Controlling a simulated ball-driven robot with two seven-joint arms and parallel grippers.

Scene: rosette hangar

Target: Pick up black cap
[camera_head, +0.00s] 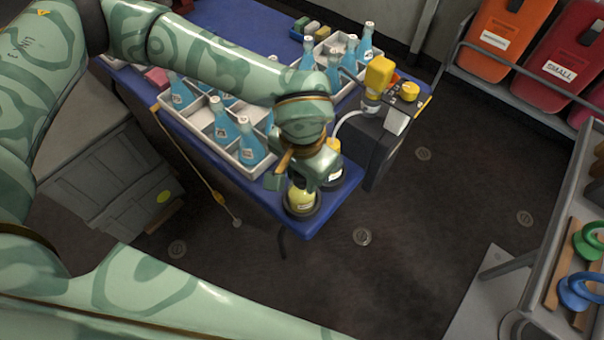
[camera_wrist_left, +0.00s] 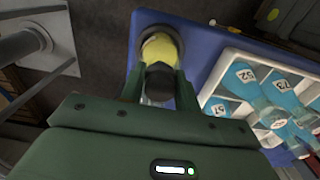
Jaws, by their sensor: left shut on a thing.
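The black cap (camera_wrist_left: 160,82) is between the fingers of my left gripper (camera_wrist_left: 159,90) in the left wrist view. The gripper is shut on it. Right beyond the cap is a yellow bottle (camera_wrist_left: 157,48); I cannot tell whether the cap still touches it. In the head view the yellow bottle (camera_head: 301,201) stands in a dark round holder at the front corner of the blue table (camera_head: 273,203). My left gripper (camera_head: 304,178) is just above it and hides the cap there. My right gripper is out of view.
White crates (camera_head: 249,171) with several blue bottles (camera_head: 222,121) stand on the table. A dark machine with a yellow-topped pump bottle (camera_head: 378,74) is at its right end. A rack with coloured rings (camera_head: 578,290) stands at the right. The floor between is mostly clear.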

